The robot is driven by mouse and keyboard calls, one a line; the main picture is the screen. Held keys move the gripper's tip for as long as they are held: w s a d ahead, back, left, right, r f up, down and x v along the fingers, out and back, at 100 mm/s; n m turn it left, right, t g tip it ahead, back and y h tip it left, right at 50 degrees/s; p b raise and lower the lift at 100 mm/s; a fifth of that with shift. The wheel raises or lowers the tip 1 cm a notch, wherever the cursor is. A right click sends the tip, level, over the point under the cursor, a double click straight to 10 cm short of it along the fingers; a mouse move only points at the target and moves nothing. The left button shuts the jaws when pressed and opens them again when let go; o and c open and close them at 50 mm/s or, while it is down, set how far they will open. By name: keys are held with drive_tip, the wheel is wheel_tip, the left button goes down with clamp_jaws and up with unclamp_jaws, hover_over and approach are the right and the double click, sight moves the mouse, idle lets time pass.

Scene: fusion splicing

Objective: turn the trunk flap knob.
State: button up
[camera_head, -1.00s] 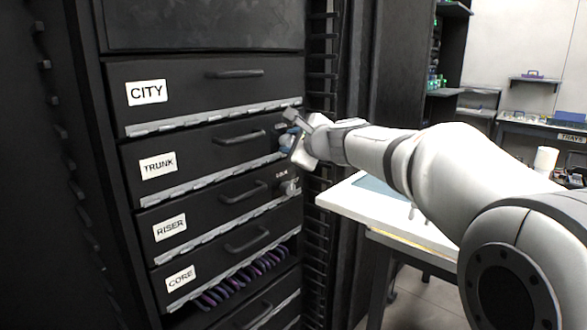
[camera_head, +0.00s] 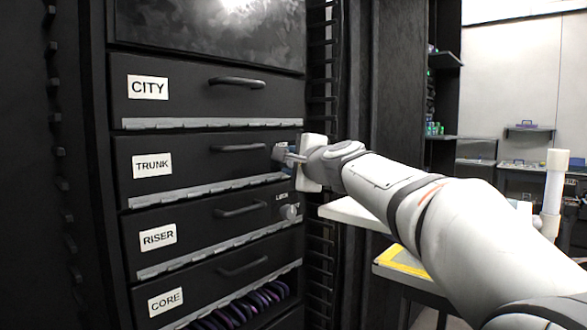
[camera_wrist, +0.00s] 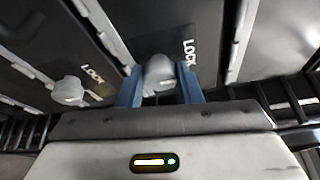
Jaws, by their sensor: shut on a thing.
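The trunk flap (camera_head: 200,160) is a black panel with a white TRUNK label (camera_head: 153,165) and a dark bar handle (camera_head: 238,148). My gripper (camera_head: 285,154) is at its right end in the head view, mostly covering the knob there. In the wrist view the grey, rounded trunk flap knob (camera_wrist: 159,72) sits between the two blue fingers of my gripper (camera_wrist: 160,88), beside the word LOCK. The fingers are shut on it. The flap looks closed.
The riser flap below has its own grey knob (camera_head: 289,212), also visible in the wrist view (camera_wrist: 68,91). City (camera_head: 200,100) is above and core (camera_head: 220,275) lower, with purple cables beneath. A white table (camera_head: 352,214) stands right of the rack.

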drive_tip(key=o, duration=1)
drive_tip(key=v, duration=0.7)
drive_tip(key=shift+s+d, duration=0.15)
drive_tip(key=shift+s, duration=0.25)
drive_tip(key=shift+s, duration=0.1)
